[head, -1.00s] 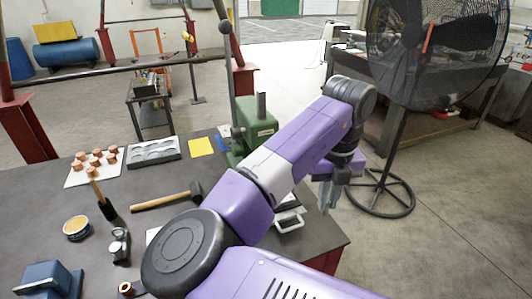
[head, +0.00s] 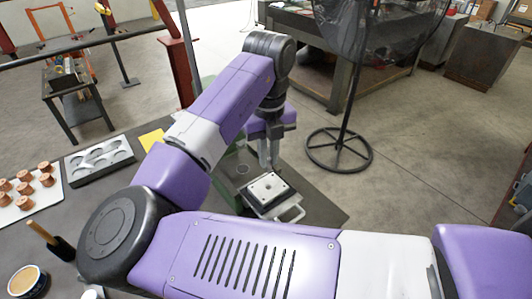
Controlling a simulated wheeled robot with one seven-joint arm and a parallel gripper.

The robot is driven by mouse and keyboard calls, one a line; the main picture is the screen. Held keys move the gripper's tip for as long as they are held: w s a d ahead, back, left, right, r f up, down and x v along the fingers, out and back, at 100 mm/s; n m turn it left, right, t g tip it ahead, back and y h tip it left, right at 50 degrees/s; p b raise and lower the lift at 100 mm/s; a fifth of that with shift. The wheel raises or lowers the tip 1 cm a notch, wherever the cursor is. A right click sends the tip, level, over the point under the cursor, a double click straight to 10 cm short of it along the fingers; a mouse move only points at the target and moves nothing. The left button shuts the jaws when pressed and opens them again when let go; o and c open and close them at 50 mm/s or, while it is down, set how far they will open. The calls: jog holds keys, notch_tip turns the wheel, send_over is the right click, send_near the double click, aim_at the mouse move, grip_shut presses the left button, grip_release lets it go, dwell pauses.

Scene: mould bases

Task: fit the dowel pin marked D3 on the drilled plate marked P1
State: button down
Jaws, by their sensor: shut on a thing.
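My gripper (head: 268,160) points down at the table's far right part, its fingertips just above or behind the drilled plate in this view. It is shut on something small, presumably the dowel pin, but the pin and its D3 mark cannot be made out. A pale drilled plate (head: 267,190) with a dark hole near its middle lies in a dark holder with a light handle in front. No P1 mark is readable. I cannot tell whether the held thing touches the plate.
A green press (head: 227,167) stands close behind the plate, partly hidden by my arm. A grey tray with round recesses (head: 98,160), a yellow sheet (head: 151,138) and a white board with several copper pieces (head: 52,197) lie left. A fan stand (head: 338,148) is beyond the table.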

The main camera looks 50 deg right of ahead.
aim_at(268, 171)
jog(key=shift+f+b, duration=1.85)
jog(key=shift+f, duration=0.7)
jog(key=shift+f+b, duration=0.4)
jog(key=shift+f, duration=0.4)
jog(key=c, duration=1.3)
grip_release()
jog(key=shift+c, duration=0.2)
jog(key=shift+r, duration=0.1)
notch_tip(268, 171, up, 8)
jog(key=shift+f+b, duration=0.15)
jog(key=shift+b, duration=0.3)
